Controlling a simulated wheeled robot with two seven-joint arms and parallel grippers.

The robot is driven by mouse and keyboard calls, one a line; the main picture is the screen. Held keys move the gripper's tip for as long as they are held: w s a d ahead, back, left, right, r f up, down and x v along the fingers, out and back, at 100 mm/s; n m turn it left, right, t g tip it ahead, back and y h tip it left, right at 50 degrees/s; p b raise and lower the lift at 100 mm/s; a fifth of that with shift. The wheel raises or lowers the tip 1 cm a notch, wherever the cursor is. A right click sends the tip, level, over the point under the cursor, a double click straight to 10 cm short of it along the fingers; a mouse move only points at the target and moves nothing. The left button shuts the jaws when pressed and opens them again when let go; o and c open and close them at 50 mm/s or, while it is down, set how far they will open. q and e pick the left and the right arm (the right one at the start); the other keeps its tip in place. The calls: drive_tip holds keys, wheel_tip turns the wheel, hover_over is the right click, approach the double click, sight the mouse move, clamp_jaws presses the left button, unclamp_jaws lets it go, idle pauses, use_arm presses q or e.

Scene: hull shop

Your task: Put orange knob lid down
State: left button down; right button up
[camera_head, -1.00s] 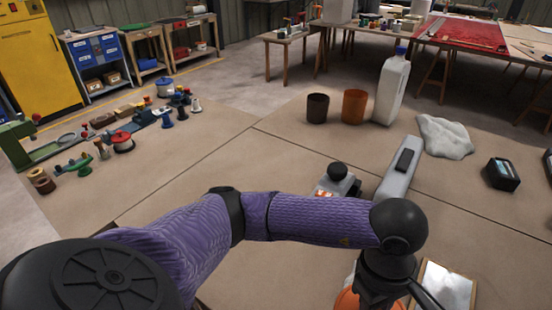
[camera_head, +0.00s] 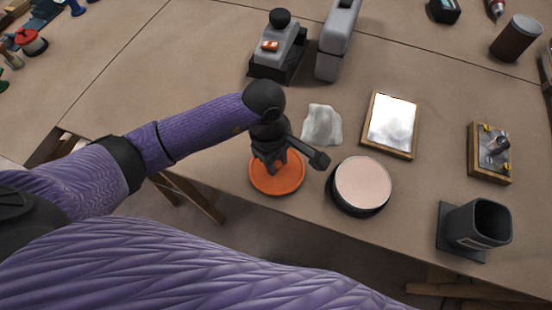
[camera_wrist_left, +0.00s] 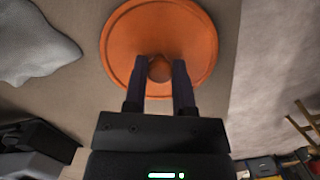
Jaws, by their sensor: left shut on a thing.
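The orange knob lid (camera_head: 277,181) is a flat round disc with a knob in its middle, near the table's front edge. It also shows in the left wrist view (camera_wrist_left: 200,38), knob side towards the camera. My left gripper (camera_head: 272,161) points down over it. Its two fingers (camera_wrist_left: 160,78) are shut on the knob in the left wrist view. I cannot tell whether the lid touches the tabletop or hangs just above it. My right gripper is not in view.
A round black tin with a pale top (camera_head: 363,183) stands close right of the lid. A crumpled white cloth (camera_head: 322,126), a framed shiny panel (camera_head: 391,124) and a grey holder (camera_head: 478,226) lie around. The table's front edge is close.

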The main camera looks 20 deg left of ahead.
use_arm(q)
drive_tip(key=c, duration=0.8)
unclamp_jaws()
drive_tip(key=shift+f, duration=0.1)
drive_tip(key=o, duration=0.4)
drive_tip(key=shift+c, duration=0.2)
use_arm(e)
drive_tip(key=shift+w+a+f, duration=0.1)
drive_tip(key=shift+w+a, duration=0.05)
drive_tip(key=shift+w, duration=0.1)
use_arm(q)
wheel_tip(320, 180, up, 12)
drive_tip(key=a+p, duration=0.1)
drive_tip(key=p, duration=0.2)
drive_tip(key=shift+w+a, duration=0.35)
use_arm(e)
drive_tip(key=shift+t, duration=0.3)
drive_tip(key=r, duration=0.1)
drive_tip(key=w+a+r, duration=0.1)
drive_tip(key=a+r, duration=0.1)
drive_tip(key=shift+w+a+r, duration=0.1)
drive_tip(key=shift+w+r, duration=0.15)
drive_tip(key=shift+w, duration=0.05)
